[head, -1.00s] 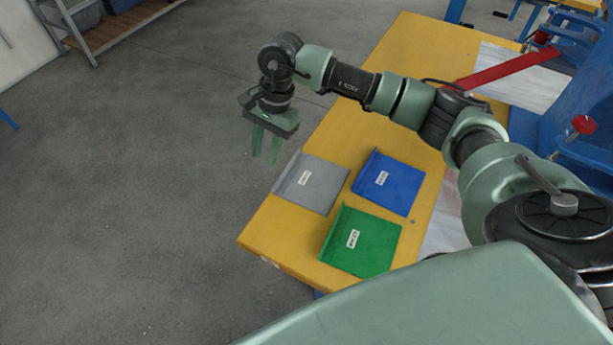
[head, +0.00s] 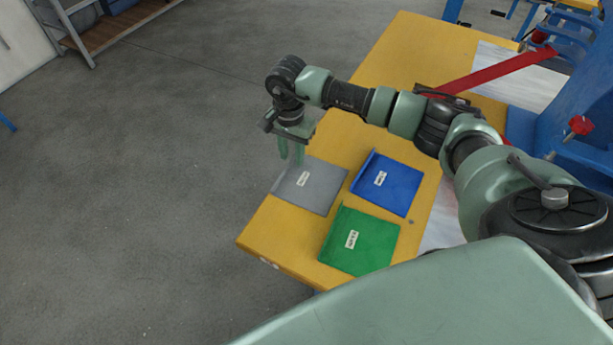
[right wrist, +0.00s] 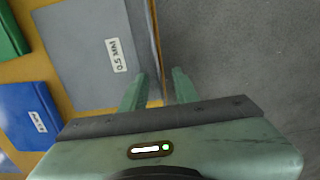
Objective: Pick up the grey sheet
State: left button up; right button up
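The grey sheet (head: 316,190) lies on the yellow table in the head view, near the table's left edge, with a white label and a raised lip along its outer side. It also shows in the right wrist view (right wrist: 84,62), where its label reads 0.5 MM. My right gripper (head: 291,163) is at the sheet's outer back corner, over the table edge. In the right wrist view its two fingers (right wrist: 160,88) are apart, with the sheet's lip and the table edge showing between and beyond them. Nothing is visibly held. My left gripper is not in view.
A blue sheet (head: 388,188) and a green sheet (head: 362,245) lie beside the grey one on the yellow table (head: 275,236). A blue frame with red clamps (head: 581,125) stands at the right. A shelf (head: 115,30) is at the far left; the floor between is clear.

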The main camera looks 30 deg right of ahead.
grip_shut()
jog(key=shift+r, duration=0.15)
